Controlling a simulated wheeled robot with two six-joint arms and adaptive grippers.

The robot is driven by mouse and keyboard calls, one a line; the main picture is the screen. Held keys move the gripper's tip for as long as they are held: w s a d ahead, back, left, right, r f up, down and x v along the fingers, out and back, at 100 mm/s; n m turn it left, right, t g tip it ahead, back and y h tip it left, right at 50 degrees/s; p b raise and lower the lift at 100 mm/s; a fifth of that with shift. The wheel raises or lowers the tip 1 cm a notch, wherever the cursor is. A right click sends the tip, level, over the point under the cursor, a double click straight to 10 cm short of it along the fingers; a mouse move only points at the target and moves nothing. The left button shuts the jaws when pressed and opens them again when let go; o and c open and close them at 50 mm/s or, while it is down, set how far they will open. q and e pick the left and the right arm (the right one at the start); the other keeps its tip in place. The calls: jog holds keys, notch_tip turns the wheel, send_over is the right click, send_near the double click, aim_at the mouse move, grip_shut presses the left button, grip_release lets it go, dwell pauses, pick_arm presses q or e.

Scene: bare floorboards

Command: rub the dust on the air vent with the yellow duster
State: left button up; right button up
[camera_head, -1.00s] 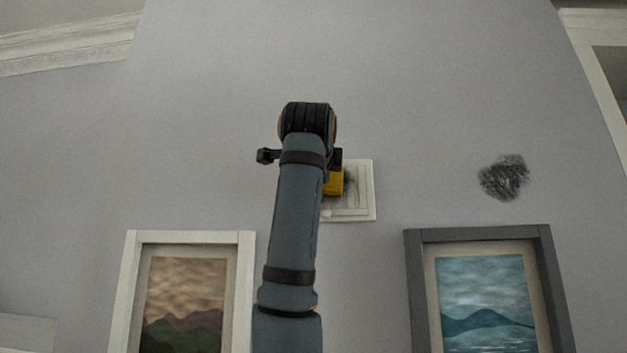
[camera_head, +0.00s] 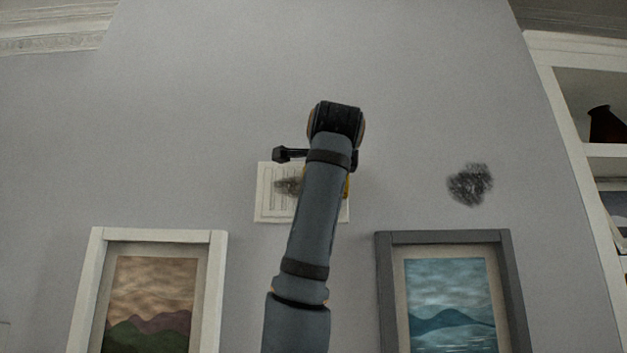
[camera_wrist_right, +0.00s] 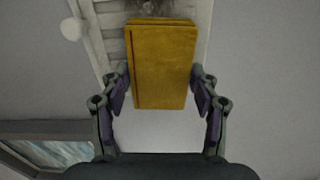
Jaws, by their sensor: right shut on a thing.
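The air vent (camera_head: 267,207) is a pale slatted panel on the grey wall, partly hidden by my right arm. A dark dust smudge (camera_head: 288,186) shows on its slats, left of the arm. In the right wrist view, my right gripper (camera_wrist_right: 160,90) is shut on the yellow duster (camera_wrist_right: 162,62), a block gripped by its sides. The duster lies over the vent (camera_wrist_right: 103,30), with dust (camera_wrist_right: 150,7) just past its far edge. I cannot tell whether it touches the vent. In the head view only a yellow sliver of duster (camera_head: 346,187) shows. My left gripper is out of view.
Another dark smudge (camera_head: 470,185) is on the bare wall to the right. A white-framed picture (camera_head: 96,290) and a grey-framed picture (camera_head: 391,290) hang below. A white shelf unit (camera_head: 570,130) stands at the right edge. The wall above the vent is clear.

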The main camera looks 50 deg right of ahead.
jog(key=shift+s+d, duration=0.3)
jog(key=shift+s, duration=0.1)
jog(key=shift+w, duration=0.1)
